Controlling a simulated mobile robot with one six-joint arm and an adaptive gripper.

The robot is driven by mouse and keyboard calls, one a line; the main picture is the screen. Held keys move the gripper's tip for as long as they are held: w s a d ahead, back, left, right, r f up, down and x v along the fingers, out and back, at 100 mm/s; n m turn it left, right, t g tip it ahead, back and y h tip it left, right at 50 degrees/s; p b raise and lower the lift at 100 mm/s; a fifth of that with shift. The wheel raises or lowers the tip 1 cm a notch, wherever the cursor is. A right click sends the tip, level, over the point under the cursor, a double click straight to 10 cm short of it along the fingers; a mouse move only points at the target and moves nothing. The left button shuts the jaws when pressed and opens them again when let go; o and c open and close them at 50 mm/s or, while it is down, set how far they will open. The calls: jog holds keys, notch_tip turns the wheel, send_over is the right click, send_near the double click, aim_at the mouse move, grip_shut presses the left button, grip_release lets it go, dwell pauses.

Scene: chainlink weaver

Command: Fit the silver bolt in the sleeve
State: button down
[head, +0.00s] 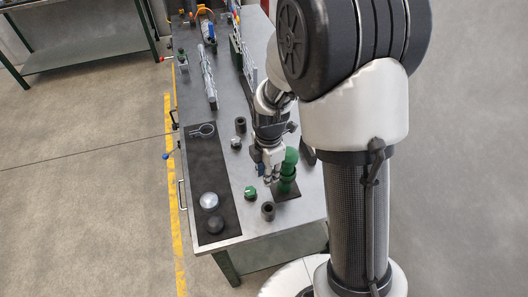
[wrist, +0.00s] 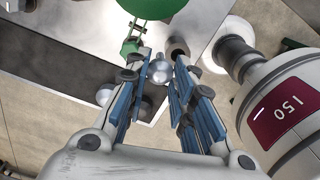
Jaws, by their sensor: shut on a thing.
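My gripper (head: 270,178) hangs over the workbench next to a green stepped post. In the wrist view, a shiny silver rounded piece, apparently the silver bolt (wrist: 160,72), sits between the fingertips, and the fingers are shut on it. A dark hollow cylinder, probably the sleeve (head: 267,211), stands upright on the bench, nearer the front edge than my gripper. It also shows in the wrist view (wrist: 177,47), just beyond the fingertips and apart from the bolt. A second dark cylinder (head: 240,124) stands farther back, so I cannot tell for certain which is the sleeve.
The green post (head: 288,170) stands on a dark plate beside my gripper. A green nut (head: 250,192) and a silver nut (head: 236,143) lie on the bench. A dark mat (head: 205,165) holds a silver ball (head: 209,201), a dark ball (head: 214,224) and a ring tool (head: 201,130).

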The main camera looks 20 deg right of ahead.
send_over(269, 203)
jog(key=s, duration=0.2)
jog(key=f, duration=0.2)
jog(key=f+b, duration=0.2)
jog(key=f, duration=0.1)
jog(key=f+b, duration=0.2)
jog(key=f, duration=0.1)
jog(key=f+b, duration=0.3)
jog(key=shift+w+a+f, duration=0.15)
jog(key=shift+a+f, duration=0.05)
jog(key=shift+a, duration=0.1)
jog(key=c, duration=1.3)
grip_release()
jog(key=shift+r, duration=0.15)
notch_tip(269, 203, up, 12)
